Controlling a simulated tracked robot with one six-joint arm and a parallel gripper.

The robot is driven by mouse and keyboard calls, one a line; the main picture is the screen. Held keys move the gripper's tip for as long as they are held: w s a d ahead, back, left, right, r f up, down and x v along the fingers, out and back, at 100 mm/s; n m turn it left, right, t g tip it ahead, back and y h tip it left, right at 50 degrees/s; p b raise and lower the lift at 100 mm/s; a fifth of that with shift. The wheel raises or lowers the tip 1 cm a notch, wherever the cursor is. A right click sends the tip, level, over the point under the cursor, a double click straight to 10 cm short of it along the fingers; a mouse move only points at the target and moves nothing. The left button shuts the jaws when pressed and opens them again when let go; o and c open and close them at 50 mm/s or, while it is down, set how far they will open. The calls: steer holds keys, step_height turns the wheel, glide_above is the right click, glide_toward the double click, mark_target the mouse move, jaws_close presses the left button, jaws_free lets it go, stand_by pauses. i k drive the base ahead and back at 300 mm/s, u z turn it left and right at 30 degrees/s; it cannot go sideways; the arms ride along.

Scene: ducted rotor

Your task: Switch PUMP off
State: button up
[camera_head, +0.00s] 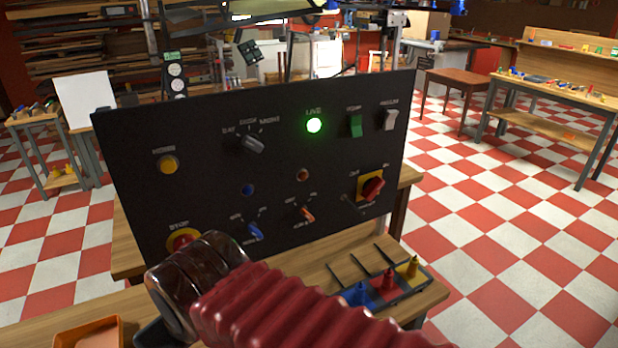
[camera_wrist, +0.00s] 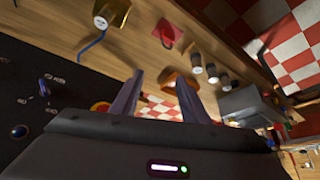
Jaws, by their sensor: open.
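A black control panel (camera_head: 225,190) stands on a wooden bench in the head view. A green rocker switch (camera_head: 356,126) sits at its upper right, under a small blurred label that seems to read PUMP. I cannot tell which way the rocker is tipped. A white rocker (camera_head: 390,120) is right of it, and a lit green lamp (camera_head: 314,125) is left of it. My gripper is open and empty, with two dark fingers in the wrist view (camera_wrist: 160,80). It is apart from the green rocker, which I cannot make out in the wrist view.
The panel also carries a red stop button (camera_head: 183,240), a yellow button (camera_head: 168,165), a grey knob (camera_head: 252,143), a blue selector (camera_head: 255,231), an orange selector (camera_head: 306,213) and a red rotary switch (camera_head: 373,188). A tray of coloured pieces (camera_head: 427,285) lies in front.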

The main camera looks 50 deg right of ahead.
mark_target(355, 130)
steer(key=z, duration=1.05)
steer(key=k, duration=0.7)
steer(key=z, duration=0.35)
steer(key=i, duration=0.5)
steer(key=u, duration=0.05)
